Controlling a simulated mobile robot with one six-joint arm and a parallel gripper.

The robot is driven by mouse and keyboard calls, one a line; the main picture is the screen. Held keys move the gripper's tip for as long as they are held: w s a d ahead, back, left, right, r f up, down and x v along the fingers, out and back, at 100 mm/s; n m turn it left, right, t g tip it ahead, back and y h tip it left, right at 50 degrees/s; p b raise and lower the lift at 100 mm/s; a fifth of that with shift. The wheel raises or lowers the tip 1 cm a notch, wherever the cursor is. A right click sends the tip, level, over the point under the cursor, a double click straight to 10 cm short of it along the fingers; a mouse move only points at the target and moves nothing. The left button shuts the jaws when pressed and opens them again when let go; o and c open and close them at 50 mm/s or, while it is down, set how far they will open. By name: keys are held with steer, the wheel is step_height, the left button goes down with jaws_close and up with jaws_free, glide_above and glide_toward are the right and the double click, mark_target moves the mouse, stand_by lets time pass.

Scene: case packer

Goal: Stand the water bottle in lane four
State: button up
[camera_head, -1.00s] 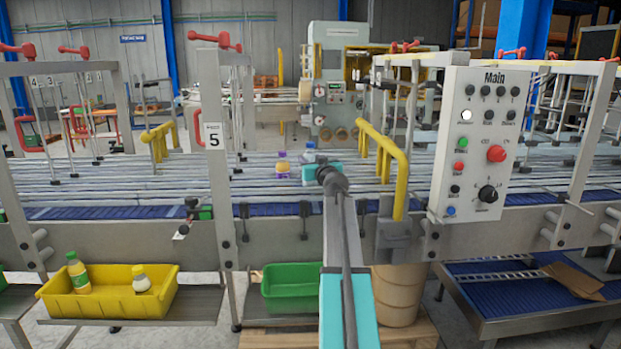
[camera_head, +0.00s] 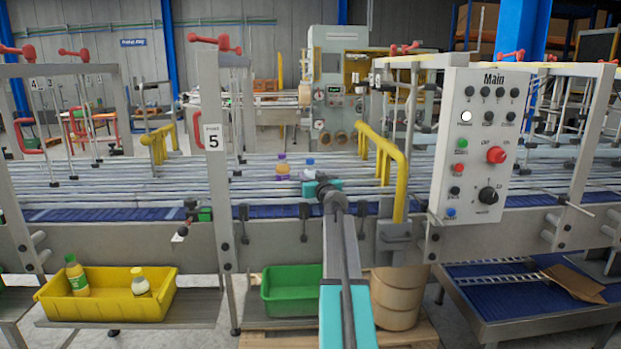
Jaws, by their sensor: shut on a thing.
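The water bottle (camera_head: 309,170) is clear with a blue cap. It looks upright over the lanes of the conveyor (camera_head: 120,180), just beyond my gripper (camera_head: 312,185). My gripper is shut on the bottle; the fingertips and the bottle's lower part are hard to make out. I cannot tell whether its base touches the lane floor or which lane number it is over. A purple-capped bottle (camera_head: 282,168) with an orange body stands close to its left.
Yellow guard rails (camera_head: 385,160) and the Main control panel (camera_head: 478,145) stand to the right. A post with a "5" sign (camera_head: 213,137) stands left. Below are a yellow bin (camera_head: 110,310) with two bottles and a green bin (camera_head: 292,292).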

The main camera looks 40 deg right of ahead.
steer(key=shift+r, duration=0.1)
steer(key=o, duration=1.3)
steer(key=shift+c, duration=0.2)
steer(key=v, duration=1.2)
steer(key=shift+b, duration=0.35)
